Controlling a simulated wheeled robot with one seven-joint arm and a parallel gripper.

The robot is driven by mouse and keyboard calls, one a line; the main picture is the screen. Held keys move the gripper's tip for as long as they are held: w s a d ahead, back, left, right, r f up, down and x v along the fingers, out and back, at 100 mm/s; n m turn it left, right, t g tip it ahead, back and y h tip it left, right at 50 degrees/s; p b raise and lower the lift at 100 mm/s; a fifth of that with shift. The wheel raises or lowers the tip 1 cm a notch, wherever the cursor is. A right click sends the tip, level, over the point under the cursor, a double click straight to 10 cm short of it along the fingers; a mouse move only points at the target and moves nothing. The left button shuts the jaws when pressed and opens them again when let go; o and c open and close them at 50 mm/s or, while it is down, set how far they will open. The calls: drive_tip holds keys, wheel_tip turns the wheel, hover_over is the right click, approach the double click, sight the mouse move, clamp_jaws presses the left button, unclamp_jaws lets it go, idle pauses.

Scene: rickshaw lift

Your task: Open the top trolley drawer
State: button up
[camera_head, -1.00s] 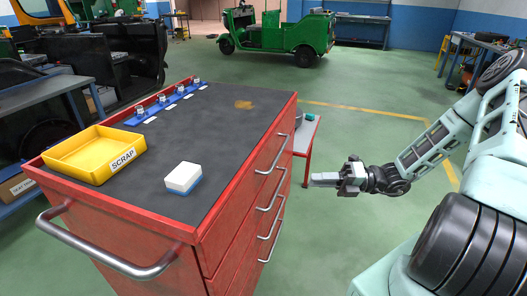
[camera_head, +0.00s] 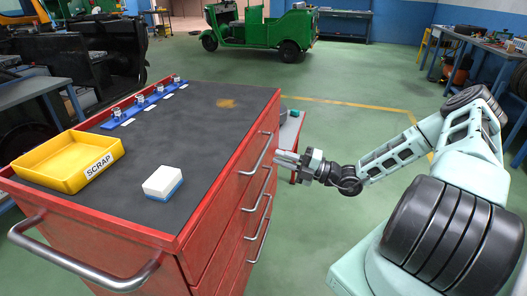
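The red trolley (camera_head: 205,242) stands at the left with its drawer fronts facing right. The top drawer's silver bar handle (camera_head: 257,156) is the uppermost of several on that side, and the drawer looks closed. My gripper (camera_head: 280,158) reaches in from the right, level with the top handle. Its fingertips are very close to the handle in the picture; I cannot tell whether they touch it. The fingers point left, and their gap is too small to make out. It holds nothing that I can see.
On the trolley's dark top are a yellow SCRAP tray (camera_head: 42,158), a white and blue block (camera_head: 162,182) and a blue rack (camera_head: 140,103). A push handle (camera_head: 85,268) sticks out in front. A small red table (camera_head: 290,130) stands behind my gripper. Green floor is open beyond.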

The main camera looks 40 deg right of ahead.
sight(264, 150)
drive_tip(key=x, duration=0.6)
drive_tip(key=shift+w+a, duration=0.1)
drive_tip(key=shift+a, duration=0.05)
clamp_jaws()
